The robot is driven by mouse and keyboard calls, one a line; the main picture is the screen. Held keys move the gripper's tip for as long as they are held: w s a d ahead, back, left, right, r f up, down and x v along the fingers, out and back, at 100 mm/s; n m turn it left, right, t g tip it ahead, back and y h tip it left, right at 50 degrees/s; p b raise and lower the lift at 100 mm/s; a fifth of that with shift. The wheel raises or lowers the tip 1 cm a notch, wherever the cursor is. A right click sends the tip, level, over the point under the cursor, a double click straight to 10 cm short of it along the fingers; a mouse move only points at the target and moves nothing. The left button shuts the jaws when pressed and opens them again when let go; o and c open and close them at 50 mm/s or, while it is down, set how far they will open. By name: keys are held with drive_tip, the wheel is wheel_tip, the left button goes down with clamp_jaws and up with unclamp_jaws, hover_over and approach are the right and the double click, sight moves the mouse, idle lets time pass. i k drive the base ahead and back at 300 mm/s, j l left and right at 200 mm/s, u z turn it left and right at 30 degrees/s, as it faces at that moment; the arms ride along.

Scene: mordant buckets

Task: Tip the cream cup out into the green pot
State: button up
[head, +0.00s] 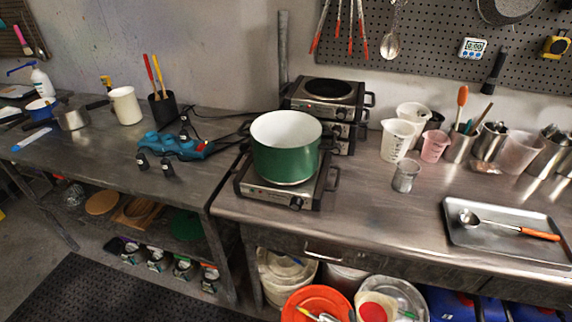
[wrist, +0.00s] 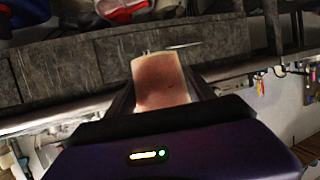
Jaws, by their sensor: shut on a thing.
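The green pot (head: 285,148), with a white inside, stands on a hot plate in the middle of the head view. Its visible inside looks empty, but its bottom is hidden. In the wrist view my gripper (wrist: 163,88) is shut on a cup (wrist: 158,68) with a pale cream edge. The face towards the camera looks reddish brown, and I take it for the cream cup. Its contents and exact tilt cannot be told. Neither my gripper nor the held cup shows in the head view, so their distance from the pot is unclear.
The hot plate (head: 262,192) sits at the bench's left end. A stacked burner (head: 330,92) stands behind the pot. A white measuring jug (head: 397,140) and a small clear beaker (head: 405,177) stand to the right. A tray (head: 490,238) holds a ladle. Bench front is clear between.

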sight(287, 145)
drive_tip(key=i+j+z, duration=0.15)
drive_tip(key=j, duration=0.5)
drive_tip(key=j+z, duration=0.15)
drive_tip(key=j, duration=0.55)
